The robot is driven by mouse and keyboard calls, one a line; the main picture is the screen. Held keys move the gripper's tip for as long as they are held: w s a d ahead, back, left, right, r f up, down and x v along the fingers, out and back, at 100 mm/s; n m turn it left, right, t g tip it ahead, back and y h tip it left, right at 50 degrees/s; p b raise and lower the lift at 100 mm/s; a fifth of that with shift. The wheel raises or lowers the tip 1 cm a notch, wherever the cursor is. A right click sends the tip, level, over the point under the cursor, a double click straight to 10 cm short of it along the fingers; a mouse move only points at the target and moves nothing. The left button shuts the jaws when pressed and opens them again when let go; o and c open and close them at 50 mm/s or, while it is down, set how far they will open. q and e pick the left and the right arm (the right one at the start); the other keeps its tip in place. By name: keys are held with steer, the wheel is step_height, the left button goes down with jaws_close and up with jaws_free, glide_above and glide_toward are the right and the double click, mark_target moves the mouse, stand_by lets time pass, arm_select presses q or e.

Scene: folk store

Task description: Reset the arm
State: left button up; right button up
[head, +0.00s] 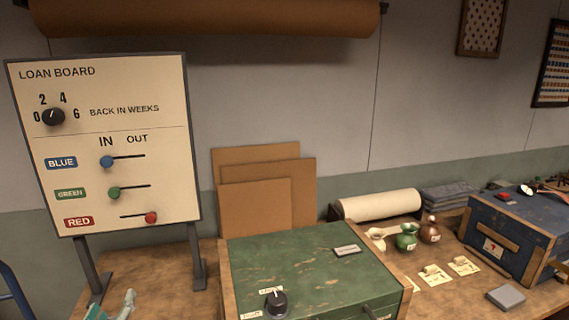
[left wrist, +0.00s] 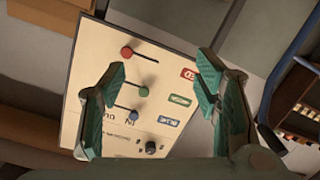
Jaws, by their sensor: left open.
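My left gripper (head: 113,309) shows at the bottom left edge of the head view, in front of the loan board (head: 150,85). It is open and empty. In the left wrist view its two green-padded fingers (left wrist: 163,68) stand wide apart, with the board behind them, upside down. The board has a black dial (head: 53,117), a blue knob (head: 107,162) and a green knob (head: 114,192) on the IN side, and a red knob (head: 151,217) on the OUT side. No finger visibly touches the board. My right gripper is not in view.
A worn green box (head: 300,262) with a black knob stands at the front middle. Cardboard sheets (head: 255,205) lean on the wall. A white roll (head: 380,205), small jugs (head: 407,238) and a blue chest (head: 510,235) are to the right. Bare table shows under the board.

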arm_select(q)
steer(key=s+d+f+m+g+h, duration=0.1)
steer(key=s+d+f+m+g, duration=0.25)
steer(key=s+f, duration=0.45)
steer(key=s+d+f+m+g+h, duration=0.2)
steer(key=s+d+f+m+g, duration=0.25)
steer(key=s, duration=0.55)
steer(key=s+d+f+m+g+h, duration=0.15)
steer(key=s+d+f+g, duration=0.3)
steer(key=s+f, duration=0.5)
step_height(320, 180, down, 12)
steer(key=a+r, duration=0.1)
steer(key=s+a+f, duration=0.1)
steer(key=s+f, duration=0.4)
steer(key=f, duration=0.4)
steer(key=s+f+g, duration=0.1)
steer(key=s+f, duration=0.4)
steer(key=f, duration=0.4)
steer(key=shift+a, duration=0.4)
steer(key=shift+n+g, duration=0.25)
steer(key=shift+g, duration=0.1)
steer(key=s, duration=0.1)
steer(key=s+f, duration=0.1)
steer(key=s, duration=0.1)
steer(key=s+f, duration=0.1)
steer(key=s, duration=0.1)
steer(key=shift+f, duration=0.1)
steer(key=shift+c, duration=0.4)
